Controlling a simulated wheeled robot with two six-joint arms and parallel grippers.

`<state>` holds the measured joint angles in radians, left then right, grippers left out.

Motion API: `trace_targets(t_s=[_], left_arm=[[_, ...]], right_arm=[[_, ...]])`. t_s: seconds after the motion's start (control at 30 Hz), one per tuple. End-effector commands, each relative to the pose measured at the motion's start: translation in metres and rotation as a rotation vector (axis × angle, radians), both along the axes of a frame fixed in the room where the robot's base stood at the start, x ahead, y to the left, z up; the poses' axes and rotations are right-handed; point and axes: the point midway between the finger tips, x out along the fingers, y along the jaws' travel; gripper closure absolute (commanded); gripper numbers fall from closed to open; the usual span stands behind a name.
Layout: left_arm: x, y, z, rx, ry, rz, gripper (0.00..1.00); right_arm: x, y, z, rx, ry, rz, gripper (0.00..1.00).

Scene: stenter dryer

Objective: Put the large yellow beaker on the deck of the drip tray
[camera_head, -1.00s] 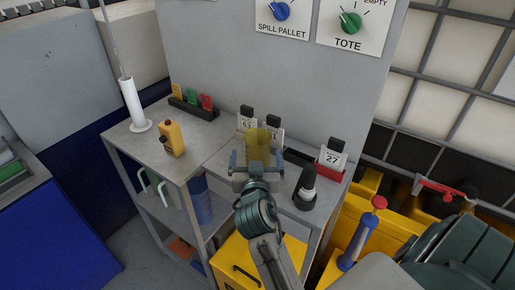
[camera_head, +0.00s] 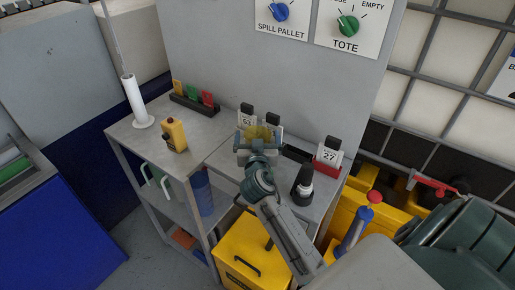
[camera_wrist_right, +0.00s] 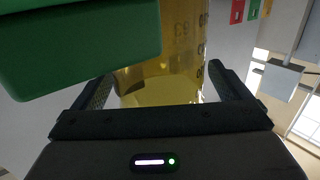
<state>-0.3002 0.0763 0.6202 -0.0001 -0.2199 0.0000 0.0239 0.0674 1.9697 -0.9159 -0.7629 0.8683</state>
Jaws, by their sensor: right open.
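The large yellow beaker (camera_head: 262,131) is translucent and stands near the back of the grey bench top, partly hidden by my right gripper. My right gripper (camera_head: 257,143) is at the beaker with its fingers open on either side. In the right wrist view the beaker (camera_wrist_right: 160,55) shows between the two fingers (camera_wrist_right: 158,88), with dark markings on its wall. I cannot tell whether a finger touches it. The drip tray cannot be made out for certain; what lies under the beaker is hidden by the gripper. My left gripper is not in view.
Calendar-like card stands (camera_head: 247,118) stand close behind the beaker. A red-based stand (camera_head: 328,156) and a black-and-white bottle (camera_head: 303,184) are to the right. A yellow handheld control (camera_head: 174,134) is at left. A green block (camera_wrist_right: 80,45) is close in the wrist view.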

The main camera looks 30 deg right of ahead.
Motion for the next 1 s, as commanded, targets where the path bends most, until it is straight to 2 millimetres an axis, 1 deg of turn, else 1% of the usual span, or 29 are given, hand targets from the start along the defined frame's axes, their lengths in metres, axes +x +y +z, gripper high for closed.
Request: trace_targets(t_s=[0.03, 0.33, 0.37, 0.57, 0.67, 0.77, 1.0], left_arm=[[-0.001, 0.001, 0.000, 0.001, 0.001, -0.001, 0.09], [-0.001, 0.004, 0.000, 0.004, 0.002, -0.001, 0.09], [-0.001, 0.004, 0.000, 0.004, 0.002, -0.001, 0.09], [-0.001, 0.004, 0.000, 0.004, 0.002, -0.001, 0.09], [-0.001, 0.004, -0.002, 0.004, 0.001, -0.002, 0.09], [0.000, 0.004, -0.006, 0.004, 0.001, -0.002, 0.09], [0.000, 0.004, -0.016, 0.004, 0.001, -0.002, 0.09]], right_arm=[[0.000, 0.000, 0.000, 0.000, 0.000, 0.000, 0.04], [0.000, 0.000, 0.000, 0.001, 0.001, 0.000, 0.63], [0.000, 0.000, 0.000, 0.000, 0.000, 0.000, 0.64], [0.000, 0.000, 0.001, 0.001, -0.001, 0.000, 0.64], [0.000, 0.000, 0.008, 0.001, -0.003, 0.000, 0.64], [0.000, 0.000, 0.024, 0.001, -0.007, 0.001, 0.64], [0.000, 0.000, 0.073, 0.002, -0.008, 0.000, 0.64]])
